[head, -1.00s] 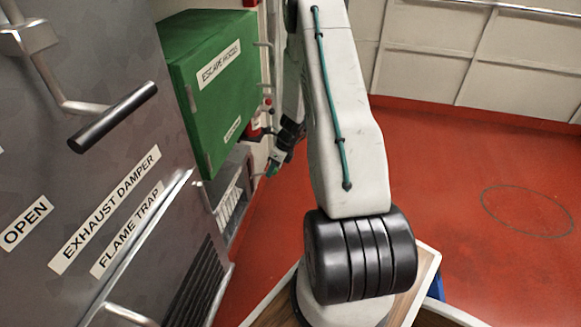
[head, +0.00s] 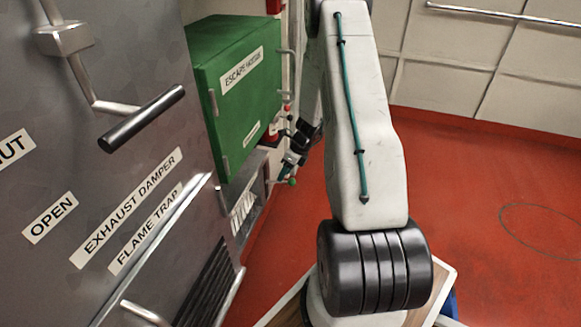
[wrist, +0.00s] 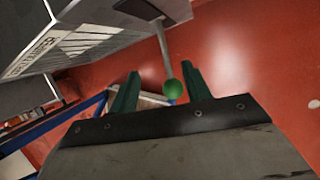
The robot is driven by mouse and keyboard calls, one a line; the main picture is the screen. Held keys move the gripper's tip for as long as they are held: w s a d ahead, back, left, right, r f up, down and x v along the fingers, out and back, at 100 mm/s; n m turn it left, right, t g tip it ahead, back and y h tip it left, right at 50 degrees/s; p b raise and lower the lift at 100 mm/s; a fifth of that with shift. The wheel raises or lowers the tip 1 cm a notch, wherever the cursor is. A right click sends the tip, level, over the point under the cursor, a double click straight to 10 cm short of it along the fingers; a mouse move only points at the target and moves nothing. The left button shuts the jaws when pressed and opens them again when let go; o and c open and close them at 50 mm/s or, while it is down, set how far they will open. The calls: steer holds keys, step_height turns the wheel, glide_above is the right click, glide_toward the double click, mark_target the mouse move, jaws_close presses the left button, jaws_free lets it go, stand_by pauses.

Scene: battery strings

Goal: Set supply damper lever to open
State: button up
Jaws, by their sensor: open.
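The label is too skewed to read surely. My gripper (wrist: 160,88) is open, its two green fingers on either side of the knob in the picture, the knob nearer the right finger. I cannot tell whether the knob is between the fingers in depth; nothing is gripped. In the head view my gripper (head: 287,166) is small and partly hidden beside the green cabinet, with the green knob (head: 292,182) at its tip.
A grey panel at left carries the exhaust damper lever with a black handle (head: 142,118) and an OPEN label (head: 50,217). A green escape hoods cabinet (head: 237,90) stands close to my gripper. Red floor (head: 470,180) at right is clear.

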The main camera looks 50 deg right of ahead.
steer(key=v, duration=0.7)
steer(key=shift+r, duration=0.25)
steer(key=shift+w+a, duration=0.1)
steer(key=shift+a, duration=0.05)
steer(key=shift+c, duration=0.3)
